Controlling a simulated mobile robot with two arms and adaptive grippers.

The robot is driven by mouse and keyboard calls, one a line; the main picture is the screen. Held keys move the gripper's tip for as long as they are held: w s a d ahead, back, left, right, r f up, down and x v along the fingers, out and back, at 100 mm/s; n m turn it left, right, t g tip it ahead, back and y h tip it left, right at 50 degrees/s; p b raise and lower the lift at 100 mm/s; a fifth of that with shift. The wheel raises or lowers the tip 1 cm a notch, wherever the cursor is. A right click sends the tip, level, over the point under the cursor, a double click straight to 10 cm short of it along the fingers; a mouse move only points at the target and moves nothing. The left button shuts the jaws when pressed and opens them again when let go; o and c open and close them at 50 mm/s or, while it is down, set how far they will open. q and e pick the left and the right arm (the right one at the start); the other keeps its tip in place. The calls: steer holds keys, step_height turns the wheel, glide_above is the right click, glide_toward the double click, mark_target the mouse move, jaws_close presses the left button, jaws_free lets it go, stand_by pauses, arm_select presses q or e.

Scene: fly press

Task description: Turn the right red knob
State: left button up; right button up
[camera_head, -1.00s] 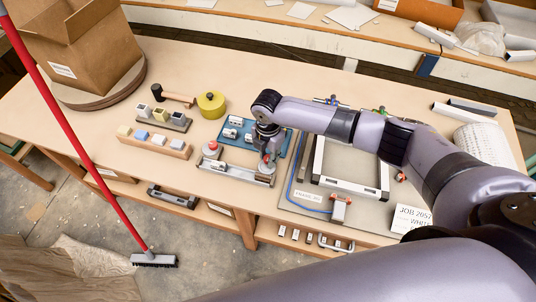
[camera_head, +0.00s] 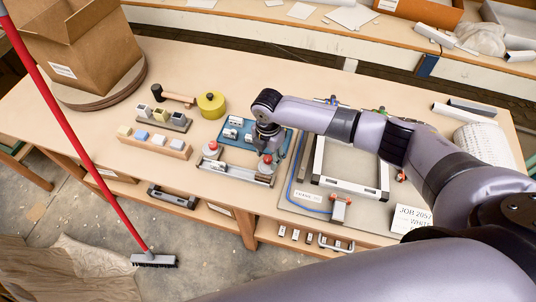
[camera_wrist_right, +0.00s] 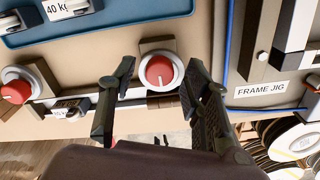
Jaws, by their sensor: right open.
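The right red knob (camera_head: 267,159) sits at the right end of a grey fixture (camera_head: 236,174) at the table's front edge. In the right wrist view the red knob (camera_wrist_right: 159,71) shows with a pale ring around it. My right gripper (camera_head: 268,150) is just above and behind this knob in the head view. In the wrist view its open fingers (camera_wrist_right: 155,92) stand to either side of the knob, with gaps. A second red knob (camera_head: 213,146) is at the fixture's left end and shows at the left of the wrist view (camera_wrist_right: 15,92). My left gripper is not in view.
A blue tray (camera_head: 232,142) with small weights lies behind the fixture. A frame jig (camera_head: 318,204) with a blue hose is close on the right. A yellow round container (camera_head: 211,105) and a wooden block rack (camera_head: 155,147) stand to the left.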

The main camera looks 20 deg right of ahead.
mark_target(268, 158)
step_height(268, 158, up, 12)
steer(key=shift+f, duration=0.15)
stand_by(0.7)
